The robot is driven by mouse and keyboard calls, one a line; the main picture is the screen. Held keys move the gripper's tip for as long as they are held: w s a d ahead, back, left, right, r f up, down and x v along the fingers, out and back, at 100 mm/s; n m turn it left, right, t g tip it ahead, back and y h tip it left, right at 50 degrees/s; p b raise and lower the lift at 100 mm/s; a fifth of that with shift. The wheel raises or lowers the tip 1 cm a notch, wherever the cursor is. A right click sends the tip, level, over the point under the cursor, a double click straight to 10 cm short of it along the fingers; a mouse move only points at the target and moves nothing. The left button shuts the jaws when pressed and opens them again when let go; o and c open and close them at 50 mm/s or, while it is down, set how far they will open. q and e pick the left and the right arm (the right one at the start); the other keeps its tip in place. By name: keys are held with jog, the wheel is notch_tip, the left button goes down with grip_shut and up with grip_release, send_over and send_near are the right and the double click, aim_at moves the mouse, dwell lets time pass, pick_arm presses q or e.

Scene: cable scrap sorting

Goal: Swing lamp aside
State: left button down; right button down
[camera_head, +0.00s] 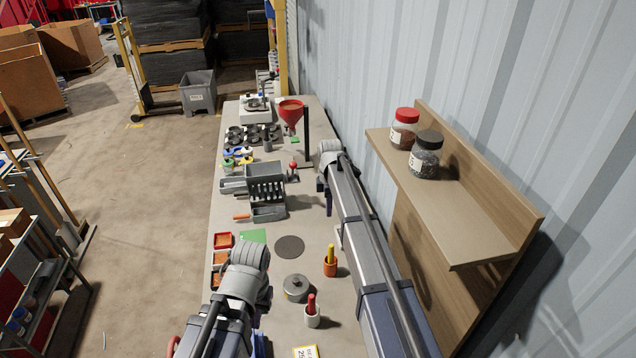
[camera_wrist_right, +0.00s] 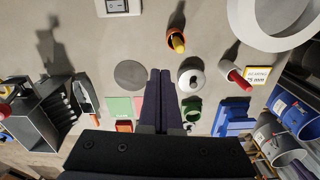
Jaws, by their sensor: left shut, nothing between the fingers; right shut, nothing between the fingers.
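A pale ring (camera_wrist_right: 275,22), which looks like the lamp's head, is partly cut off at the upper right of the right wrist view. I cannot make it out in the head view, where my right arm covers much of that side. My right gripper (camera_wrist_right: 160,74) is shut and empty, pointing down over the bench, apart from the ring. In the head view it (camera_head: 327,204) is largely hidden below its wrist. My left gripper (camera_head: 247,262) is over the near left of the bench, shut and empty, its fingers mostly hidden by its wrist.
The bench (camera_head: 309,233) holds a grey pot (camera_head: 296,287), an orange cup (camera_head: 330,268), a white cup with a red handle (camera_head: 312,318), a dark disc (camera_head: 289,247), a grey rack (camera_head: 266,187) and a red funnel (camera_head: 291,112). A wooden shelf (camera_head: 450,215) with two jars stands at the right.

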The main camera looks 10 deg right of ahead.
jog(key=w+a+m, duration=0.3)
jog(key=w, duration=0.2)
notch_tip(320, 180, up, 8)
jog(key=p, duration=0.7)
jog(key=shift+d+m+p, duration=0.15)
jog(key=shift+m+p, duration=0.15)
jog(key=shift+p, duration=0.1)
jog(key=shift+f, duration=0.15)
jog(key=s+a+f+m+b, duration=0.3)
jog(key=s+f+b, duration=0.4)
jog(key=s, duration=0.6)
jog(key=s+a+f+m+b, duration=0.3)
jog(key=s+f+b, duration=0.5)
jog(key=s, duration=0.5)
jog(key=s+a+f+m+h+b, duration=0.1)
jog(key=s+a+f+m+b, duration=0.2)
jog(key=s+f+b, duration=0.4)
jog(key=s+a, duration=0.1)
jog(key=s, duration=0.5)
jog(key=shift+s+a+f+b, duration=0.15)
jog(key=shift+a+f+b, duration=0.1)
jog(key=shift+a+b, duration=0.15)
